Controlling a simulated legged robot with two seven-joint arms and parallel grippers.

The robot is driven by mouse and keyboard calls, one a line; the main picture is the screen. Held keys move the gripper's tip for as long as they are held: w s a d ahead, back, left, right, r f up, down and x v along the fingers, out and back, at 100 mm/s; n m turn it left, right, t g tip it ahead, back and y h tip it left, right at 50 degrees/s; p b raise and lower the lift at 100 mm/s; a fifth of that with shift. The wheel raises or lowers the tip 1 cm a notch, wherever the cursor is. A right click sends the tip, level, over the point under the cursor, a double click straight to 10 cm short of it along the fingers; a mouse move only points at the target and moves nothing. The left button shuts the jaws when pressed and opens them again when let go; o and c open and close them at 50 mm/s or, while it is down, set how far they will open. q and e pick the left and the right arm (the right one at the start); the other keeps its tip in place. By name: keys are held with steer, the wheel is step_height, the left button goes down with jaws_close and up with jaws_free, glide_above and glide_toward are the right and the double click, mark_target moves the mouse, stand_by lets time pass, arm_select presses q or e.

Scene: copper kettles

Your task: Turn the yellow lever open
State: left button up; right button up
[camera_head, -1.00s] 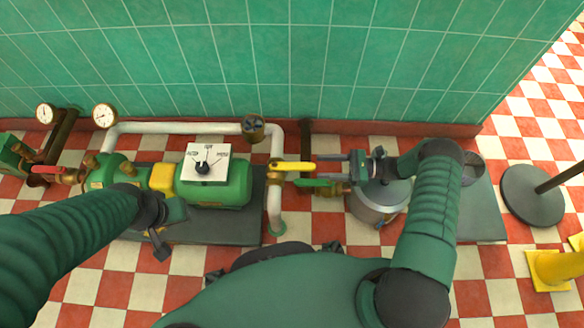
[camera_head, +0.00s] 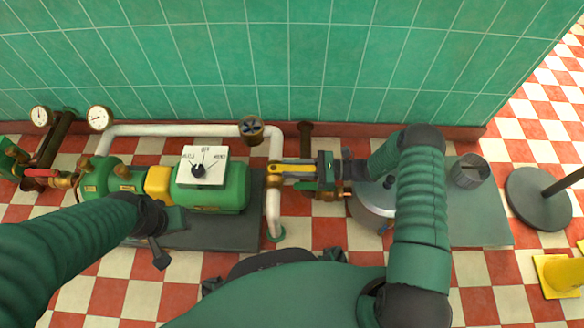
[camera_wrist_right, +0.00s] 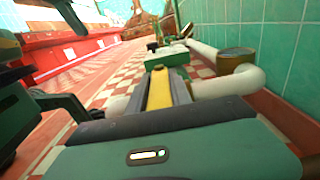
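The yellow lever (camera_head: 288,168) sits on a brass valve on the white pipe and points right, toward my right gripper. My right gripper (camera_head: 292,170) has its two grey fingers on either side of the lever. The right wrist view shows the yellow lever (camera_wrist_right: 160,88) lying lengthwise between the fingers of the right gripper (camera_wrist_right: 164,92). The fingers look spread, with the lever close to both; contact is not clear. My left gripper (camera_head: 160,256) hangs in front of the green pump, far from the lever; its fingers are too small to read.
The green pump (camera_head: 222,200) with a white dial box (camera_head: 203,165) stands left of the valve. A white pipe (camera_head: 274,205) runs down beside the valve. A metal pot (camera_head: 372,203) is under my right forearm. A green tiled wall (camera_head: 300,60) closes the back.

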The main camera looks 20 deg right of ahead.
jaws_close()
stand_by(1.0)
